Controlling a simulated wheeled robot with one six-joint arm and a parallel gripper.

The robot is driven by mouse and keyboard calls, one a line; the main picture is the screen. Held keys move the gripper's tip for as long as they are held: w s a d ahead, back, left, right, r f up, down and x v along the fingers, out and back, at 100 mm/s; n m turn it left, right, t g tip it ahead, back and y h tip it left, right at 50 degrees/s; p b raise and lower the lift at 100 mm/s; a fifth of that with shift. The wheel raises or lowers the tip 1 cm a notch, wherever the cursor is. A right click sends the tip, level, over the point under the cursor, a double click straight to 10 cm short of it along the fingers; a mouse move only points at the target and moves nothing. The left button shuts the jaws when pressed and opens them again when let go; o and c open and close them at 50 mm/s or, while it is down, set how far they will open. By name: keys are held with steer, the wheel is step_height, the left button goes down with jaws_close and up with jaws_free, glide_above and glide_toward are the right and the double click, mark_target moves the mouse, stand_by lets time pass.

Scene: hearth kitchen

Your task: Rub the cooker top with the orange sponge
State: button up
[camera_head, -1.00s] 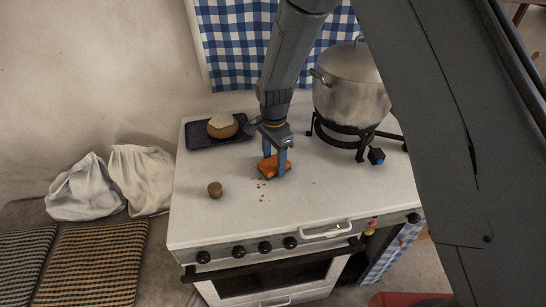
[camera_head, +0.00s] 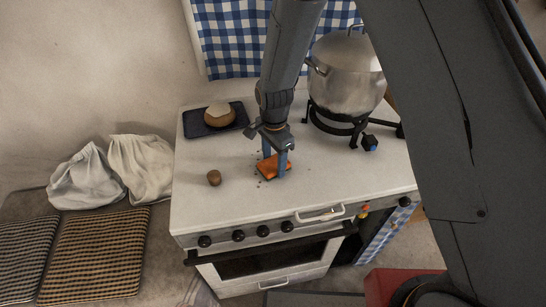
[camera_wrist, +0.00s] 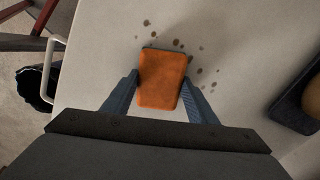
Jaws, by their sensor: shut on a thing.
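The orange sponge (camera_head: 268,168) is between the two blue fingers of my gripper (camera_head: 274,165), which is shut on it. It is down at the white cooker top (camera_head: 225,209), near its middle; I cannot tell how firmly it touches. In the wrist view the sponge (camera_wrist: 162,78) sits between the fingertips (camera_wrist: 163,95). Dark spots (camera_wrist: 180,43) lie on the cooker top beyond the sponge's far edge and along its right side. Some spots also show around the sponge in the head view.
A steel pot (camera_head: 345,75) stands on a black burner stand (camera_head: 338,125) at the back right. A dark tray (camera_head: 193,122) with a round loaf-like thing (camera_head: 219,115) lies at the back left. A small brown object (camera_head: 214,178) stands left of the sponge. The front left top is clear.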

mark_target(264, 164)
steer(key=shift+s+d+p, duration=0.25)
steer(key=shift+s+p, duration=0.2)
steer(key=shift+s, duration=0.5)
steer(key=shift+s+d, duration=0.2)
steer(key=shift+s, duration=0.6)
steer(key=shift+s+d, duration=0.25)
steer(key=shift+s, duration=0.5)
steer(key=shift+s+d, duration=0.2)
steer(key=shift+s, duration=0.6)
steer(key=shift+s+a, duration=0.2)
steer(key=shift+a, duration=0.55)
steer(key=shift+s+a, duration=0.2)
steer(key=shift+a, duration=0.5)
steer(key=shift+w+a+b, duration=0.25)
steer(key=shift+w+a, duration=0.1)
steer(key=shift+w, duration=0.75)
steer(key=shift+w+a+b, duration=0.25)
steer(key=shift+w+a, duration=0.05)
steer(key=shift+w, duration=0.85)
steer(key=shift+w+a+b, duration=0.25)
steer(key=shift+w+a, duration=0.1)
steer(key=shift+w, duration=0.75)
